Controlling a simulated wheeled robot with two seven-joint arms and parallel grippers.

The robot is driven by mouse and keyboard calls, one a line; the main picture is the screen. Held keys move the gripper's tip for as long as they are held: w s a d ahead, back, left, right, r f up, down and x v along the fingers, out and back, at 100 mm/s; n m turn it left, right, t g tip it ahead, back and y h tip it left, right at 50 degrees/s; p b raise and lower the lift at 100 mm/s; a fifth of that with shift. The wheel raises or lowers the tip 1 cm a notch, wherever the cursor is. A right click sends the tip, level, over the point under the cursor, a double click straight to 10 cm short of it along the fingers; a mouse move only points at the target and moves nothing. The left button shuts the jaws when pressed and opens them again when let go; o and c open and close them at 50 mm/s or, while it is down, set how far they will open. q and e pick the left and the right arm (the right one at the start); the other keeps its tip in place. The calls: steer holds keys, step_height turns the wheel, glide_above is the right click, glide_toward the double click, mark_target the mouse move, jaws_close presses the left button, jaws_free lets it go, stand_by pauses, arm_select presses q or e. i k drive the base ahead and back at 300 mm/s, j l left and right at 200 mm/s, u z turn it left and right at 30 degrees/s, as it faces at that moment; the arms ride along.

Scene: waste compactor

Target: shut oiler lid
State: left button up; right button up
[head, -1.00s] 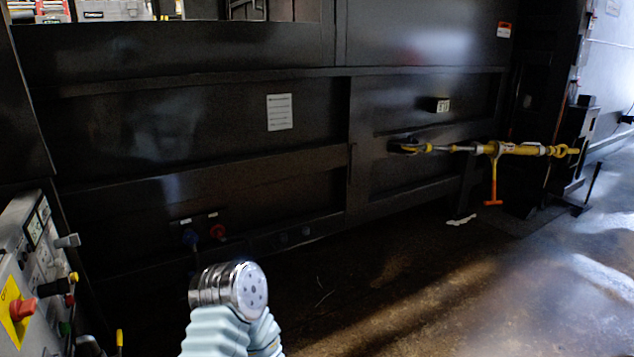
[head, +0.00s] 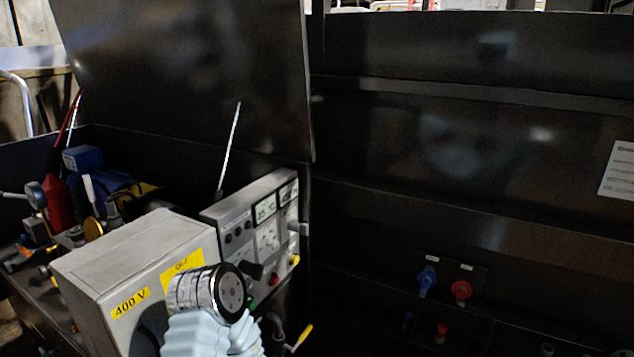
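A large dark panel (head: 185,75), which looks like the raised lid, stands up at the left over an open dark box (head: 15,212). A thin silver rod (head: 230,150) rises in front of the panel. I cannot tell for certain whether this panel is the oiler lid. Inside the box are a blue part (head: 84,158), a red part (head: 58,205) and several fittings. Neither gripper shows in the head view. A pale blue link with a chrome end, likely mine, is at the bottom, in front of the control units.
A grey box (head: 125,260) marked 400 V and a control panel (head: 245,240) with knobs stand in the box's near right part. A dark wall with blue (head: 427,280) and red (head: 461,290) connectors fills the right. A silver rail (head: 22,105) is at far left.

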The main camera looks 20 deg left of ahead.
mark_target(93, 231)
steer(key=i+l+u, duration=0.2)
steer(key=u, duration=0.25)
steer(key=i+l+u, duration=0.15)
steer(key=l+u, duration=0.15)
steer(key=u, duration=0.2)
steer(key=i+l+u, duration=0.1)
steer(key=l+u, duration=0.2)
steer(key=u, duration=0.15)
steer(key=l+u, duration=0.35)
steer(key=u, duration=0.15)
steer(key=l+u, duration=1.05)
steer(key=l, duration=0.2)
steer(key=l+u, duration=0.2)
steer(key=l, duration=0.35)
